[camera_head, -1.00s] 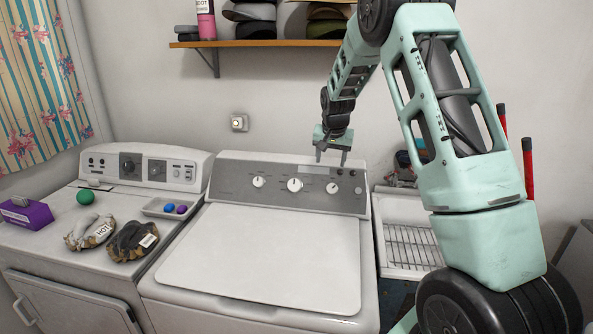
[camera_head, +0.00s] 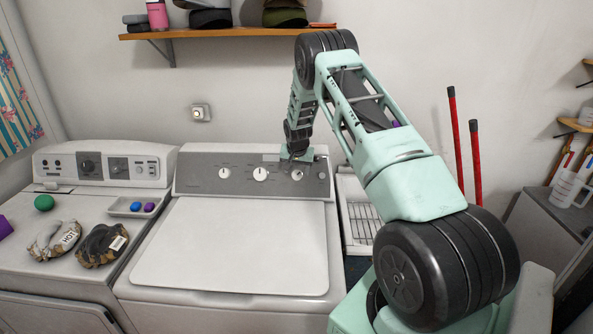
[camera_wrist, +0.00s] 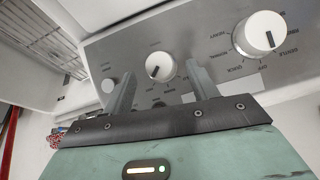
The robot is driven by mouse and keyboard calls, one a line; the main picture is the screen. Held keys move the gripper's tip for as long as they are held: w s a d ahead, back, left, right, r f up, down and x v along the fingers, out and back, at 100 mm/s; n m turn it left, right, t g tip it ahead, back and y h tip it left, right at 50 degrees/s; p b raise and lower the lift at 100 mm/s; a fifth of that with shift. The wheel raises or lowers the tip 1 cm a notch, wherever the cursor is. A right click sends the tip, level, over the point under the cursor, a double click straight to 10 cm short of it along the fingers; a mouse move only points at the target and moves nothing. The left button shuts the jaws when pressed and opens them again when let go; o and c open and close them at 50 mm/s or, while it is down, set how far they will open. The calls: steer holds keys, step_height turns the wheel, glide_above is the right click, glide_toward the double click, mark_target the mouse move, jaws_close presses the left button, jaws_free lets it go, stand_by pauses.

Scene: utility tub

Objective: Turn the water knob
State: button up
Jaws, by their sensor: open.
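The washer's slanted grey control panel (camera_head: 240,186) carries several white knobs; no label reading "water" is legible. The right-hand knob (camera_head: 297,175) sits just below my gripper (camera_head: 296,161) in the head view, partly hidden. In the wrist view this small knob (camera_wrist: 160,66) shows between the fingertips of my open gripper (camera_wrist: 158,70), one finger on each side. Whether the fingers touch it I cannot tell. The larger middle knob (camera_head: 260,174) is to its left in the head view and at the upper right in the wrist view (camera_wrist: 260,33).
The washer's flat white lid (camera_head: 235,245) is clear. A dryer (camera_head: 20,215) at left holds mitts, a green ball and a small tray (camera_head: 120,206). A utility tub (camera_head: 349,190) stands right of the washer. A shelf (camera_head: 230,33) hangs above.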

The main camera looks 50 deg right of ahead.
mark_target(296, 175)
steer(key=shift+p+x, duration=0.45)
steer(key=shift+x, duration=1.3)
steer(key=c, duration=1)
